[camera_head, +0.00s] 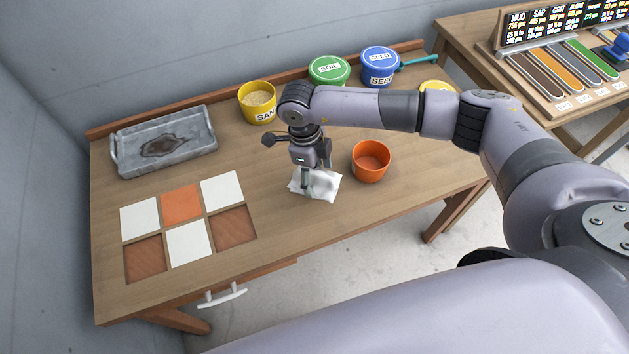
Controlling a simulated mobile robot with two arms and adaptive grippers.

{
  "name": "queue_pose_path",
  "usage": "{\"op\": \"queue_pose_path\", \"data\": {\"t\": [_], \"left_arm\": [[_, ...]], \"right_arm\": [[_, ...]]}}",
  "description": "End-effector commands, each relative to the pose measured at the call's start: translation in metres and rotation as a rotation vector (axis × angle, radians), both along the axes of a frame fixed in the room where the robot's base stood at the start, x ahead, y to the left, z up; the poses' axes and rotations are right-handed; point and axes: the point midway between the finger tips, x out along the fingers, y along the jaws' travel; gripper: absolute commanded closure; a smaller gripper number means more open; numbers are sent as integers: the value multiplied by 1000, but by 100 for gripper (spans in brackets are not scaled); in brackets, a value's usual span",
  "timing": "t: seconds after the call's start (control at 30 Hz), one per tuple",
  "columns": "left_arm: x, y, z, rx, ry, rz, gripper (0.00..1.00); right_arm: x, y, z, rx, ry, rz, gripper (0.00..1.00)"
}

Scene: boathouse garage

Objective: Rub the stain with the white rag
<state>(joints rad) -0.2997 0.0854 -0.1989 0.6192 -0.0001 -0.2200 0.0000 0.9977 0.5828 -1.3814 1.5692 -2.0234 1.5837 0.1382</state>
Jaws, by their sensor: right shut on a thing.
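The white rag (327,187) lies crumpled on the wooden table, left of an orange pot. My right gripper (308,183) points down and is shut on the rag at its left part. The fingers partly hide the rag. A dark brown stain (166,145) shows on the floor of a grey metal tray (196,149) at the table's back left. The gripper is to the right of the tray and apart from it. My left gripper is not in view.
The orange pot (371,161) stands close to the rag. Yellow sand (257,103), green soil (329,71) and blue seed (380,67) tubs line the back. White, orange and brown squares (189,222) lie front left. Bare wood (245,162) separates tray and gripper.

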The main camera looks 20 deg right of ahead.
Motion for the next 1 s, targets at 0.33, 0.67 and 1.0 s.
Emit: {"op": "queue_pose_path", "data": {"t": [0.33, 0.67, 1.0], "left_arm": [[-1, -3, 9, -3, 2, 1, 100], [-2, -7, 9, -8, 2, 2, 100], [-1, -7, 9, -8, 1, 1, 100]], "right_arm": [[9, -6, 24, 0, -1, -5, 60], [10, -6, 24, 0, -1, -5, 60], [8, -5, 34, 0, -4, 100, 60]]}}
